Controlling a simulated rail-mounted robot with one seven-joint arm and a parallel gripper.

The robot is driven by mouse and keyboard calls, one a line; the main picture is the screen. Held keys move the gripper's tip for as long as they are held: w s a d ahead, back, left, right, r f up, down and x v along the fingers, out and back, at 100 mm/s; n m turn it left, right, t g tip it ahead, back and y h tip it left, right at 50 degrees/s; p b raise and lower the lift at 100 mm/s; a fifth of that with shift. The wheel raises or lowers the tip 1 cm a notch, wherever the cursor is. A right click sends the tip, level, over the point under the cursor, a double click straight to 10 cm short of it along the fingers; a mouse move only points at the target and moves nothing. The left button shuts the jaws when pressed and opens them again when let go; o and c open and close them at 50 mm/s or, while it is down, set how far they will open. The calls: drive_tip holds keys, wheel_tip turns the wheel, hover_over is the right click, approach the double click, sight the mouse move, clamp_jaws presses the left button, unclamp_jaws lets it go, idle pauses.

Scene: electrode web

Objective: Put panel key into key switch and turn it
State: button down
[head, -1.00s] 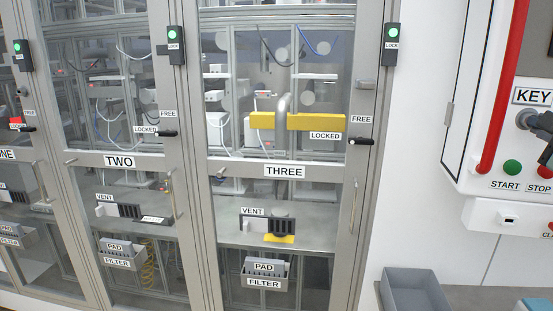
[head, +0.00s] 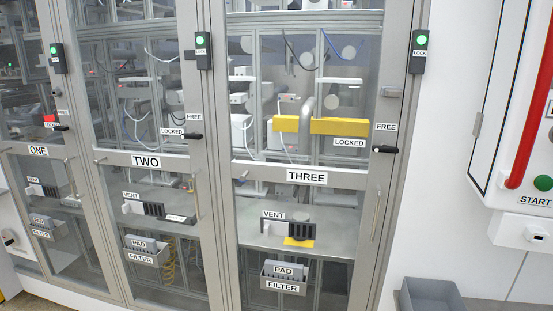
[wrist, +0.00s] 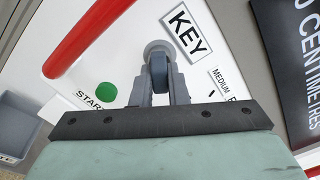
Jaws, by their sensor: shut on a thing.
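In the wrist view my gripper (wrist: 160,80) is shut on the panel key (wrist: 158,69), a dark blue-grey rounded piece between its two grey fingers. The key is right in front of the round grey key switch (wrist: 156,46), beside the KEY label (wrist: 186,32) on the white panel. The key overlaps the switch in this view, and I cannot tell how deep it sits or how it is turned. In the head view neither the gripper, the key nor the switch shows.
A red bar (wrist: 85,42) and the green START button (wrist: 107,92) are left of the gripper; they also show in the head view at the right. A dark sign (wrist: 292,60) lies right. Glass cabinets and a grey bin (head: 430,297) stand left of the panel.

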drive_tip(key=shift+w+r+m+p, duration=0.1)
drive_tip(key=shift+r+m+p, duration=0.1)
drive_tip(key=shift+m+p, duration=0.85)
drive_tip(key=shift+r+m+p, duration=0.15)
drive_tip(key=shift+m+p, duration=0.25)
drive_tip(key=shift+m, duration=1.15)
drive_tip(key=c, duration=1.3)
unclamp_jaws()
drive_tip(key=shift+w+f, duration=0.1)
drive_tip(key=shift+f, duration=0.15)
drive_tip(key=shift+c, duration=0.2)
drive_tip(key=v, duration=0.9)
drive_tip(key=shift+d+f, duration=0.1)
